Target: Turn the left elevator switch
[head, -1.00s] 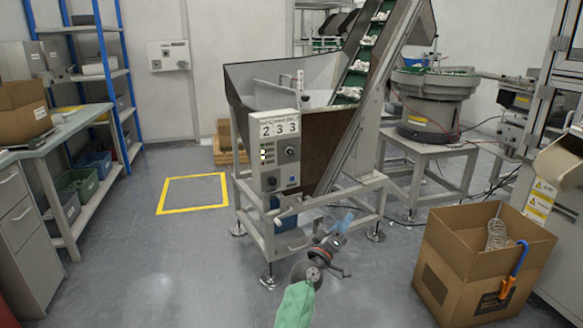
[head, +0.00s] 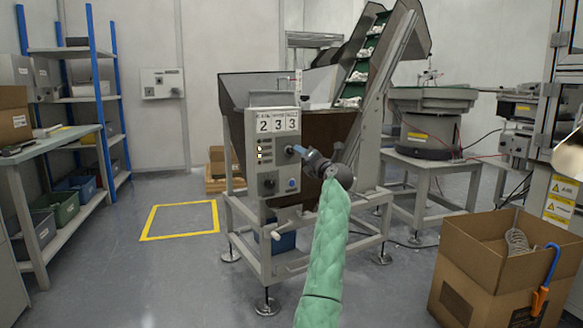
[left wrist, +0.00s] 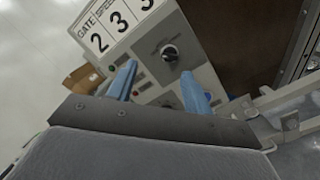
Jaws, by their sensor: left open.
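The grey control box (head: 273,153) with number cards 2, 3, 3 stands on the front of the elevator (head: 372,75). A black rotary switch (head: 289,150) is at its upper right, and another dark switch (head: 268,185) is lower left. In the left wrist view, the upper switch (left wrist: 169,52) lies just ahead of and between my fingertips, apparently untouched. My left gripper (head: 300,150), on the green-sleeved arm, is open in front of the box. Its two blue fingers show in the left wrist view (left wrist: 160,82). My right gripper is in neither view.
A blue button (head: 292,184) and several small lights are on the box. The elevator's metal frame (head: 325,262) is below. A cardboard box (head: 470,275) stands at the right. Floor is clear at the left, around the yellow square (head: 180,236).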

